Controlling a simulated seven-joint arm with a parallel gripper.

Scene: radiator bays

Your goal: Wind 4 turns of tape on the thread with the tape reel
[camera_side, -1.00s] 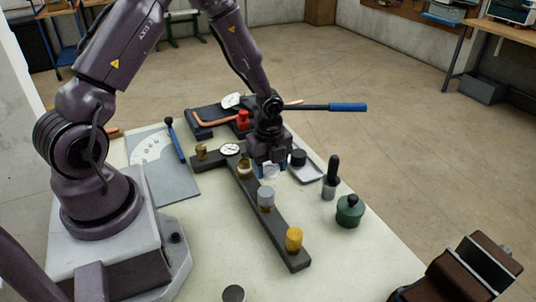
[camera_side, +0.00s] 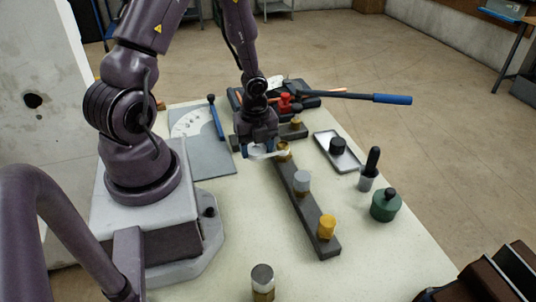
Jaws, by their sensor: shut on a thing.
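My gripper (camera_side: 258,147) is low over the bench, shut on the white tape reel (camera_side: 262,154), which is partly hidden by the fingers. The reel is just left of a brass threaded fitting (camera_side: 284,150) at the far part of a dark bar (camera_side: 311,208). White shows between the reel and this fitting, but I cannot tell whether it is tape or the reel's edge, or how many turns are on the thread.
A grey-capped fitting (camera_side: 301,182) and a brass fitting (camera_side: 327,226) stand nearer on the bar. A green pot (camera_side: 385,205), a dark-handled brush (camera_side: 370,170) and a tray (camera_side: 336,152) are at right. A blue-handled tool (camera_side: 390,98) extends behind. The front bench is mostly clear.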

